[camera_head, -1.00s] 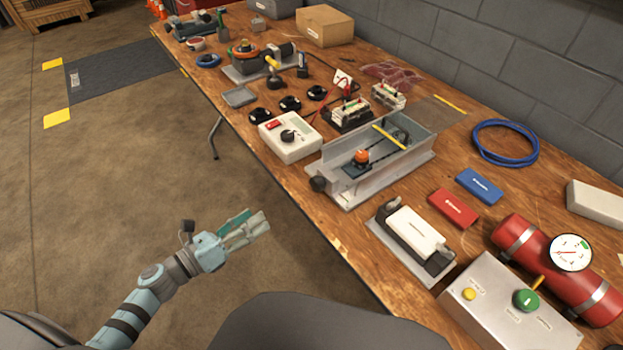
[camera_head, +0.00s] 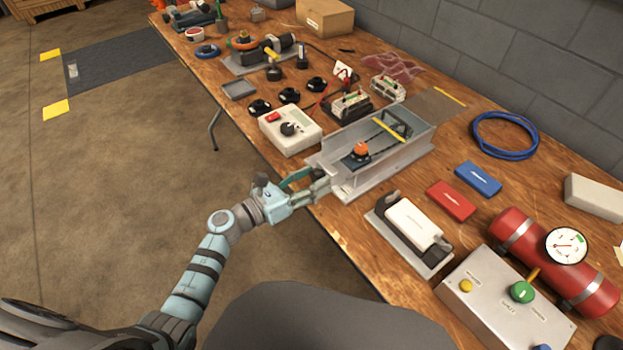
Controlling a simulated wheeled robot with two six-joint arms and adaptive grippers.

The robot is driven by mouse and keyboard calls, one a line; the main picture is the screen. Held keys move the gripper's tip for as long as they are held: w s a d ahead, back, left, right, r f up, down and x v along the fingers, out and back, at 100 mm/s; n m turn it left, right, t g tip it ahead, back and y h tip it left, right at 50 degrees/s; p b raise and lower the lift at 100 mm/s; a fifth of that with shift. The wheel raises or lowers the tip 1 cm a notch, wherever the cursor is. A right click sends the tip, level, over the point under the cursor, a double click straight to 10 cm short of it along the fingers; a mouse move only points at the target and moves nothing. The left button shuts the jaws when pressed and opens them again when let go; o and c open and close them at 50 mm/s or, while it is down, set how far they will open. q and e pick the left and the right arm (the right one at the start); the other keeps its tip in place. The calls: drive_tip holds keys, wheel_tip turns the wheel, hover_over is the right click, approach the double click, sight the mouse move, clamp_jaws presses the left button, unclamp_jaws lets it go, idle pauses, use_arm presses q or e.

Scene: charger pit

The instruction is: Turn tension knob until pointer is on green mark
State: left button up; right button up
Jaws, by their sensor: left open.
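The grey metal tension frame (camera_head: 392,167) stands at the table's near edge, with an orange-topped part (camera_head: 361,149) inside its channel and a yellow strip (camera_head: 389,131) across it. My left gripper (camera_head: 320,183) is open at the frame's near left end, where the black tension knob sits. The fingers hide the knob, and I cannot tell whether they touch it. The pointer and the green mark on the frame are too small to make out. My right gripper is out of view.
A white box with a black dial (camera_head: 306,138) stands just left of the frame. A white block on a grey plate (camera_head: 412,225) lies to its right, beside red (camera_head: 451,200) and blue (camera_head: 478,179) boxes. A red cylinder (camera_head: 522,238) with a gauge is farther right. Open floor lies left of the table.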

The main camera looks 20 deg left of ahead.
use_arm(q)
drive_tip(key=shift+c, duration=0.3)
drive_tip(key=c, duration=1.1)
drive_tip(key=shift+n, duration=0.3)
